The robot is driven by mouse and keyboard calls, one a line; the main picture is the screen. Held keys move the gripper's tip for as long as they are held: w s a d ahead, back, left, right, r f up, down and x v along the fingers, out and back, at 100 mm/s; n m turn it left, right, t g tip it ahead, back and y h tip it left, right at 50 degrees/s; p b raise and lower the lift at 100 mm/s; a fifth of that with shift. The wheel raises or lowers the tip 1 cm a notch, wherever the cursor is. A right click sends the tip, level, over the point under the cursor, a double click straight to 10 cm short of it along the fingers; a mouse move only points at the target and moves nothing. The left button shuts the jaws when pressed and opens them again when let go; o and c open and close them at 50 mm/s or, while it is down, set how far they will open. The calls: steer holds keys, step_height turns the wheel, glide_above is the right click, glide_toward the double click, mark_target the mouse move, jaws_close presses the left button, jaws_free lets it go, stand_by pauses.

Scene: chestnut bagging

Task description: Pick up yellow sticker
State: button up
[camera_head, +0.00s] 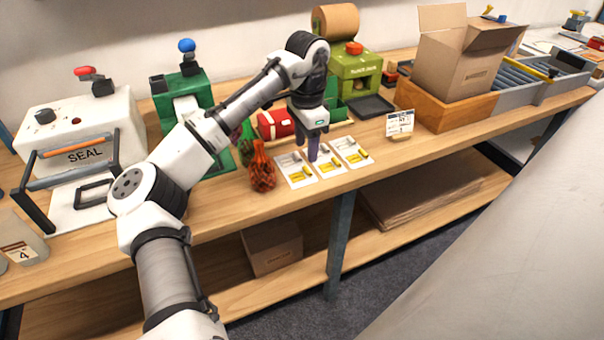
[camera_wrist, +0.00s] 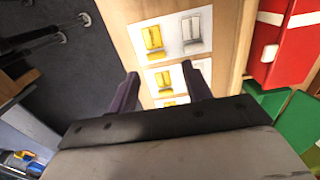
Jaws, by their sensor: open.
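Three white cards lie side by side on the bench, each with a yellow sticker at the front and a grey one behind. The yellow stickers show on the left card (camera_head: 300,177), the middle card (camera_head: 329,167) and the right card (camera_head: 356,157). My gripper (camera_head: 313,157) points down over the middle card, with purple fingers. In the wrist view my gripper (camera_wrist: 164,82) is open and empty, and one card's yellow sticker (camera_wrist: 163,79) shows between the fingers. Another yellow sticker (camera_wrist: 152,38) lies beyond the fingertips. Whether the fingertips touch a card is unclear.
A net bag of chestnuts (camera_head: 261,169) stands just left of the cards. A small sign (camera_head: 400,123) and a dark tray (camera_head: 371,106) are to the right and behind. A green machine (camera_head: 355,72) stands behind. The bench's front edge is close to the cards.

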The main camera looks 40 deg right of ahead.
mark_target(305, 174)
steer(key=shift+s+a+f+p, duration=0.15)
steer(key=shift+a+f, duration=0.05)
steer(key=shift+f, duration=1.3)
steer(key=shift+s+a+f+p, duration=0.1)
steer(key=shift+a+f+p, duration=0.05)
steer(key=shift+f, duration=1.3)
jaws_close()
